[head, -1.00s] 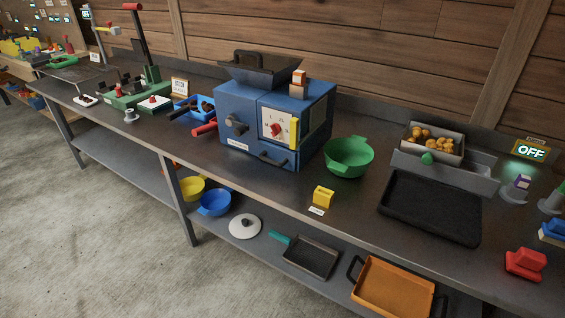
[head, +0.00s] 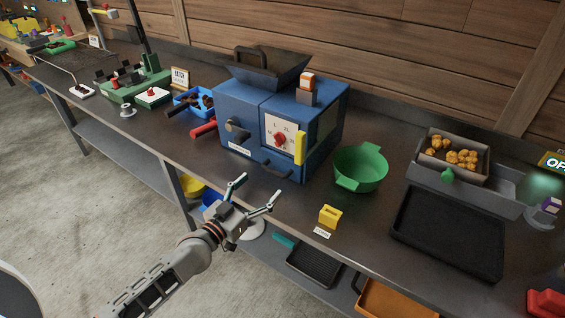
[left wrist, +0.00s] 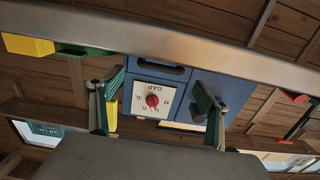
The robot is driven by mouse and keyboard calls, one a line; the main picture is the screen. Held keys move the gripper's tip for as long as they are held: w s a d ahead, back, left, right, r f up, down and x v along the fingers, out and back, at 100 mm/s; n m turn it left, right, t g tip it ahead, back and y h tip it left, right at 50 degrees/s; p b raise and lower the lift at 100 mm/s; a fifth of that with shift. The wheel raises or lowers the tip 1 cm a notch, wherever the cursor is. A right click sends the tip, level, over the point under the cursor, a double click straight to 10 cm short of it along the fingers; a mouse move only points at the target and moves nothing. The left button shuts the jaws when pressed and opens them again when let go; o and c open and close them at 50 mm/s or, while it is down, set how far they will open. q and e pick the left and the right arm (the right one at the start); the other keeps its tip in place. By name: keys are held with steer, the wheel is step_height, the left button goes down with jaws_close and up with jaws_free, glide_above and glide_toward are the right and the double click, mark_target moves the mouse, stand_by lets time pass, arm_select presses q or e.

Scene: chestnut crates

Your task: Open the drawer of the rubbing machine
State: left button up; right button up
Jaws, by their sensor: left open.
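The rubbing machine is a blue box (head: 238,112) with a black hopper (head: 268,68) on top, a white dial panel with a red knob (head: 281,139) and a yellow lever (head: 300,148). Its drawer shows low on the front, with a dark handle (head: 272,171); it looks shut. In the left wrist view, the machine appears upside down, with the dark handle (left wrist: 158,67) between the fingers. My left gripper (head: 256,191) is open and empty, in front of the bench edge, apart from the handle. My right gripper is not in view.
A green bowl (head: 361,168) stands right of the machine and a yellow block (head: 329,215) near the bench edge. Red handles (head: 204,129) and a blue tray (head: 190,103) lie to its left. A black tray (head: 448,232) is further right. The bench's front edge lies near my left gripper.

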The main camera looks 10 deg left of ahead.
mark_target(274, 170)
arm_select(q)
steer(key=shift+w+r, duration=0.1)
steer(key=shift+w, duration=0.3)
steer(key=x, duration=0.6)
steer(key=shift+w+b, duration=0.2)
steer(key=shift+b, duration=0.15)
steer(key=shift+w+d, duration=0.2)
steer(key=shift+w, duration=0.2)
